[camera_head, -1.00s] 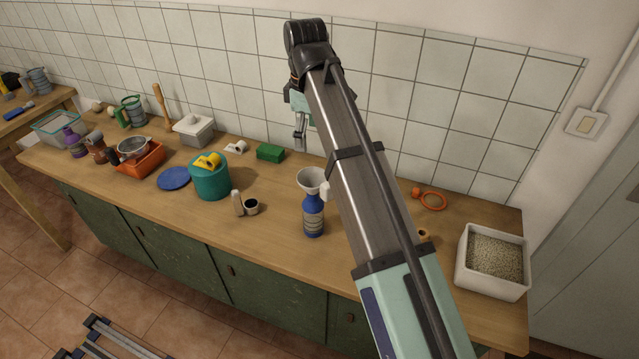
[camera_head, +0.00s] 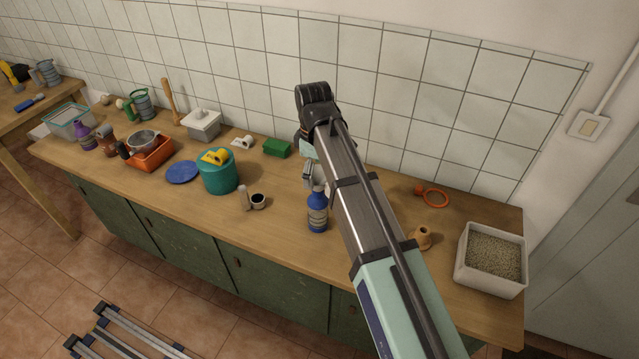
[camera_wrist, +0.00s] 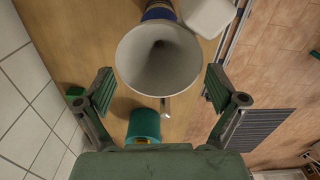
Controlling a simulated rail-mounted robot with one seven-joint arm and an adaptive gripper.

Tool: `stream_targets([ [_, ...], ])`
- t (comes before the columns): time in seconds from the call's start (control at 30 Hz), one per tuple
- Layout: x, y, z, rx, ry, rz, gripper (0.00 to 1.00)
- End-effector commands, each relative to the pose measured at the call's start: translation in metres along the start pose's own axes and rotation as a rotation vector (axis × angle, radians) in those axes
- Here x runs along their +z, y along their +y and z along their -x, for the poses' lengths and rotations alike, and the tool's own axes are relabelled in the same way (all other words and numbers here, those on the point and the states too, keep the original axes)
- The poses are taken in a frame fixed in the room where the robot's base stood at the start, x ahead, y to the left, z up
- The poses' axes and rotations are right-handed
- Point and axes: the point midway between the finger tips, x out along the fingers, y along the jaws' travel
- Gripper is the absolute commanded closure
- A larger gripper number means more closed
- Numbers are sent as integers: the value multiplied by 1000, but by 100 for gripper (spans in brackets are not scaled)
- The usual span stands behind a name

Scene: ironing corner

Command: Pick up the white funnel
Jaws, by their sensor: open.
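The white funnel (camera_wrist: 158,58) shows large in the wrist view, its wide mouth facing the camera. It sits at the top of a blue bottle (camera_head: 318,214), which stands upright on the wooden counter; part of the bottle also shows at the top of the wrist view (camera_wrist: 158,10). My gripper (camera_wrist: 158,78) is open and empty, one finger on each side of the funnel's mouth in the picture. In the head view my gripper (camera_head: 309,177) is just above the bottle. Contact with the funnel cannot be told.
A white rounded thing (camera_wrist: 208,14) is close beside the bottle in the wrist view. A box of pellets (camera_head: 490,262) stands right. The tiled wall is behind.

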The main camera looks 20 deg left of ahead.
Motion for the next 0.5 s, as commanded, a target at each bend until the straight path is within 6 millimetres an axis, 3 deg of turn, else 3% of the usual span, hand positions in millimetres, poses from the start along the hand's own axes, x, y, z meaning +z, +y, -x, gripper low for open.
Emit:
stream_targets([
  [0.3, 3, 0, -34, -2, -1, 0, 6],
  [0.5, 2, 0, -41, 0, 0, 0, 6],
])
